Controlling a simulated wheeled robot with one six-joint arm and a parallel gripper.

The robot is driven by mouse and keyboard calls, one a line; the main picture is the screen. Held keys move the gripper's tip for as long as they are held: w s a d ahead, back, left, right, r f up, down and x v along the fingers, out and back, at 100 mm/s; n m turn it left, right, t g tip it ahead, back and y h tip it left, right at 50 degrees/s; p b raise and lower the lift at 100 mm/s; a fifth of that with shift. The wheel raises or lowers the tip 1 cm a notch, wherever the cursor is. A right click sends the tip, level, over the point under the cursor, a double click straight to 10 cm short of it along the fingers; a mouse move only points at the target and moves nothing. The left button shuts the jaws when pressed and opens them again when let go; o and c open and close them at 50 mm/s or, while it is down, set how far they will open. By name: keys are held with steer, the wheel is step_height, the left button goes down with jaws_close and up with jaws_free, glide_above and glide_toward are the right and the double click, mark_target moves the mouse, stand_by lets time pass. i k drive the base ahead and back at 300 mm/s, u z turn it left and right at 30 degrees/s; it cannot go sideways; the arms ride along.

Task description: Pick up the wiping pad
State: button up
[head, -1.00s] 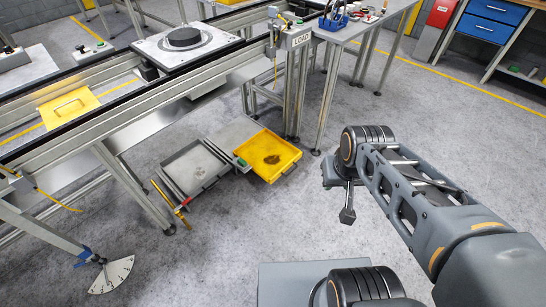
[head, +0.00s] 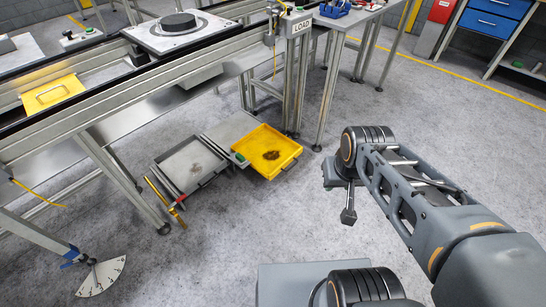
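I cannot make out a wiping pad for certain. A yellow tray (head: 288,163) with a dark brown patch in it lies low by the conveyor legs. A grey tray (head: 215,178), also with a dark smudge inside, lies to its left. A small green item (head: 239,158) sits at the yellow tray's left edge, too small to identify. My gripper (head: 348,216) hangs at the end of my arm, to the right of the trays and apart from them. It is dark and small in view, and its fingers cannot be told apart.
A conveyor frame (head: 75,130) crosses the left, carrying a plate with a dark disc (head: 178,23). A post with a LOAD sign (head: 302,25) stands behind the trays. A workbench (head: 350,14) is at the back. The grey floor between trays and gripper is clear.

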mark_target(240, 159)
steer(key=u, duration=0.3)
steer(key=i, duration=0.3)
steer(key=u, duration=0.9)
steer(key=i, duration=1.4)
steer(key=z, duration=0.5)
